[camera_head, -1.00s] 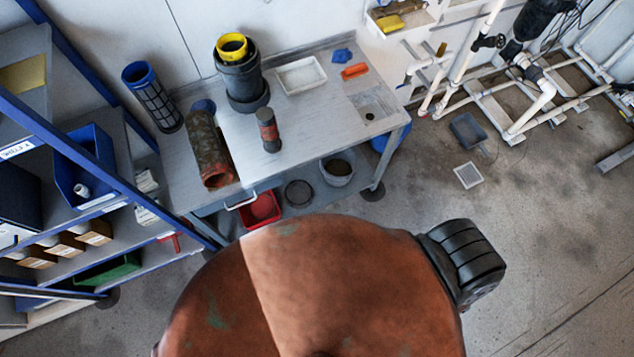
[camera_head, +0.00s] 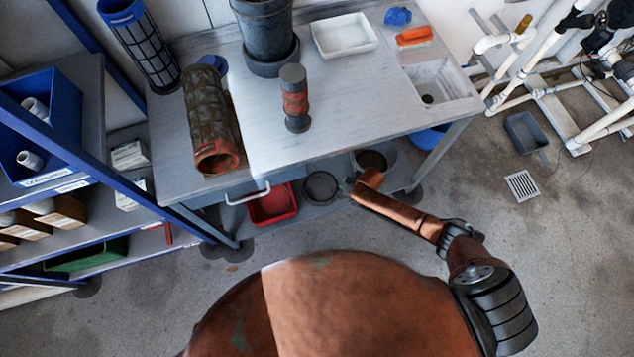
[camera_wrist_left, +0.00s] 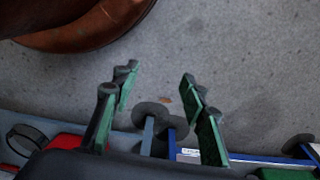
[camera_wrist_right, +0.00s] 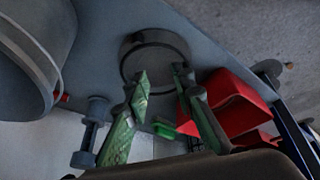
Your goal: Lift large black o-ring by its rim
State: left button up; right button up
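The large black o-ring (camera_head: 321,187) lies on the lower shelf of the workbench, between a red bin and a grey bucket. In the right wrist view the o-ring (camera_wrist_right: 184,44) is just beyond my right fingertips. My right gripper (camera_wrist_right: 160,76) is open and empty, with a finger towards each side of the ring's near part; I cannot tell if they touch it. In the head view my right gripper (camera_head: 348,184) is small, just right of the ring, partly hidden by my arm. My left gripper (camera_wrist_left: 158,84) is open and empty over the floor.
A red bin (camera_head: 272,204) is left of the ring and a grey bucket (camera_head: 373,160) is right of it. The workbench top (camera_head: 350,105) overhangs the shelf. A blue-framed rack (camera_head: 110,165) stands at left. The floor in front is clear.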

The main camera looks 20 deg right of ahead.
jog(key=a+f+n+b, duration=0.1)
jog(key=a+f+b, duration=0.1)
jog(key=f+b, duration=0.1)
jog(key=w+a+f+n+g+b, duration=0.1)
jog(key=a+f+b, duration=0.2)
jog(key=f+b, duration=0.1)
jog(key=w+a+f+n+g+b, duration=0.1)
jog(key=a+f+b, duration=0.1)
jog(key=f+b, duration=0.2)
jog(key=shift+a, duration=0.4)
pick_arm(q)
jog(key=w+d+f+t+h, duration=0.2)
jog(key=w+d+f+t, duration=0.1)
jog(key=w+d, duration=0.3)
jog(key=shift+w+f, duration=0.25)
jog(key=shift+w, duration=0.45)
pick_arm(e)
jog(key=shift+w+r, duration=0.1)
jog(key=shift+w, duration=0.05)
jog(key=shift+c, duration=0.2)
grip_shut()
